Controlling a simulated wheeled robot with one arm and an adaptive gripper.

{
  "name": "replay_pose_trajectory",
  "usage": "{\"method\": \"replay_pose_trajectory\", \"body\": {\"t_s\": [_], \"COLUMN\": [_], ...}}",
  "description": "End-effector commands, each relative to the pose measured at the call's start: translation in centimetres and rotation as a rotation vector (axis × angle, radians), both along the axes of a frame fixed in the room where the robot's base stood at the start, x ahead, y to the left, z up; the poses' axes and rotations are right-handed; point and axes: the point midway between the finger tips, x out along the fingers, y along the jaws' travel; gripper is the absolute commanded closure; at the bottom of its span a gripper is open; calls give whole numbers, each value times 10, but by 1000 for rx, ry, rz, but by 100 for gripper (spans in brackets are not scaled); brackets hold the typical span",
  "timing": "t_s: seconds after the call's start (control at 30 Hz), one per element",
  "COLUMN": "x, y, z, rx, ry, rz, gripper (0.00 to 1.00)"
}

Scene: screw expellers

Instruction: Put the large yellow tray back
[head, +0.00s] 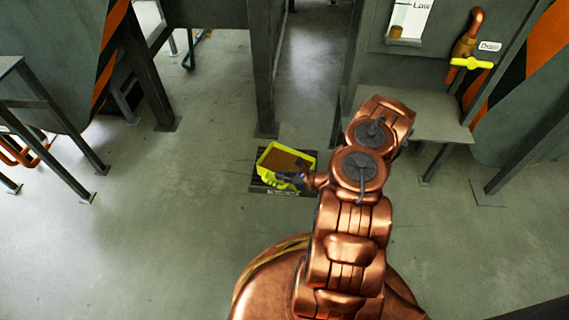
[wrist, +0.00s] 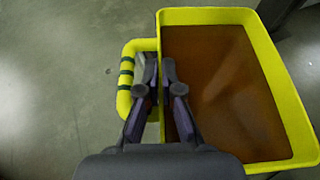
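The large yellow tray (head: 265,157) holds a flat brown fill and shows at the middle of the head view, over a dark slatted base (head: 257,184) on the floor. I cannot tell whether it rests on this base or hangs just above it. In the wrist view the tray (wrist: 205,16) fills the right side, with a yellow, dark-banded handle (wrist: 125,80) on its left. My gripper (wrist: 158,72) has its fingers close together on either side of the tray's left wall, shut on it. One finger is inside the handle loop, the other inside the tray. Fingertip contact is partly hidden.
Grey machine legs (head: 264,70) stand just behind the tray. A grey platform (head: 425,112) and a drain pipe with a yellow valve handle (head: 470,63) are at the right. A metal stand (head: 45,115) is at the left. The floor (head: 160,230) left of the tray is clear.

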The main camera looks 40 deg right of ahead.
Motion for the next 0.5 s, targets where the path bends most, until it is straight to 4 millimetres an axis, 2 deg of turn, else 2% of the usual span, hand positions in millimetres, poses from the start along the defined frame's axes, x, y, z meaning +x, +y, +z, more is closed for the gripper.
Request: {"method": "replay_pose_trajectory", "body": {"t_s": [0.5], "x": [63], "y": [-55], "z": [-2], "rx": [-2], "ry": [-3], "rz": [0], "gripper": [100]}}
